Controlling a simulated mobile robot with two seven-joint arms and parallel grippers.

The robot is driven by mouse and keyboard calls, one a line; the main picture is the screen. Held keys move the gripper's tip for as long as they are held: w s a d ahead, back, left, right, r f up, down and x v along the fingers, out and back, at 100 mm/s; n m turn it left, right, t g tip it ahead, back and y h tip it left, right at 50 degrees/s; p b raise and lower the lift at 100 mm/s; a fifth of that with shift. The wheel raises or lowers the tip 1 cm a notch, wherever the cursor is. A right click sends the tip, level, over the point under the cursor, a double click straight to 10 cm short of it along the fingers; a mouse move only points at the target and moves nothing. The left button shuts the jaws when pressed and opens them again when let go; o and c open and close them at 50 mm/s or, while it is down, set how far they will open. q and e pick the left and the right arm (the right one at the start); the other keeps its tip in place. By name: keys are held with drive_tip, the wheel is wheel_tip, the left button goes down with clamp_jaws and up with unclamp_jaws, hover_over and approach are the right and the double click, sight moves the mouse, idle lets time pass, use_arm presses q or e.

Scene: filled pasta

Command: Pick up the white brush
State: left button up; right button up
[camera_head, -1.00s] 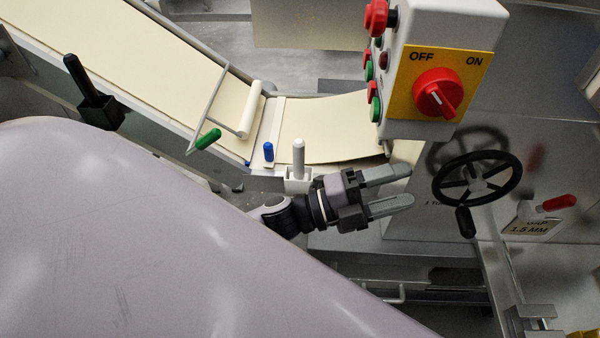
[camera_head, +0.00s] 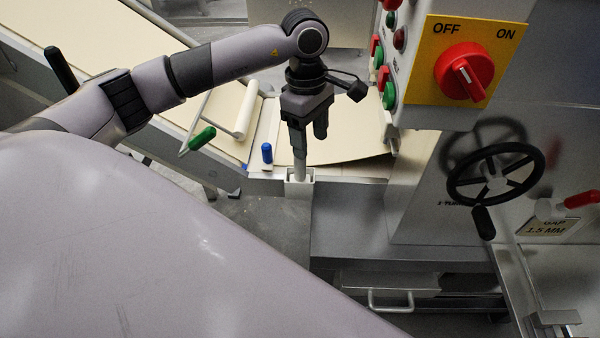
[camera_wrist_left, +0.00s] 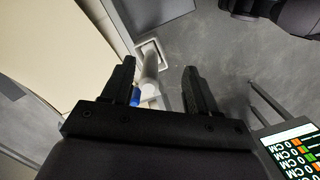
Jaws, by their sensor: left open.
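The white brush (camera_head: 300,173) stands upright in a small white holder (camera_head: 299,180) at the conveyor's near side. Only a short piece of its handle shows in the head view, below my left gripper (camera_head: 310,148). That gripper points down over it and is open. In the left wrist view the brush handle (camera_wrist_left: 150,66) appears between the two open fingers (camera_wrist_left: 160,78), nearer the left finger, with a gap to the right one. The holder (camera_wrist_left: 154,45) is just past the fingertips. I cannot tell whether a finger touches the handle. My right gripper is not in view.
A blue handle (camera_head: 267,153) stands just left of the brush, and a green handle (camera_head: 202,139) is farther left. The dough belt (camera_head: 345,149) runs behind. A control box with a red OFF/ON knob (camera_head: 464,76) and a black handwheel (camera_head: 496,174) are to the right.

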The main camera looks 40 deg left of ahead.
sight(300, 167)
use_arm(q)
drive_tip(key=shift+w+a+r+y, duration=0.15)
drive_tip(key=shift+a+y, duration=0.05)
drive_tip(key=shift+a, duration=0.25)
drive_tip(key=shift+w+a+r+y, duration=0.1)
drive_tip(key=shift+a+r+y, duration=0.1)
drive_tip(key=shift+a, duration=0.2)
drive_tip(key=shift+a+f, duration=0.15)
drive_tip(key=shift+a, duration=0.15)
drive_tip(key=f, duration=0.6)
drive_tip(key=shift+w+a+f, duration=0.25)
drive_tip(key=shift+a+f, duration=0.05)
clamp_jaws()
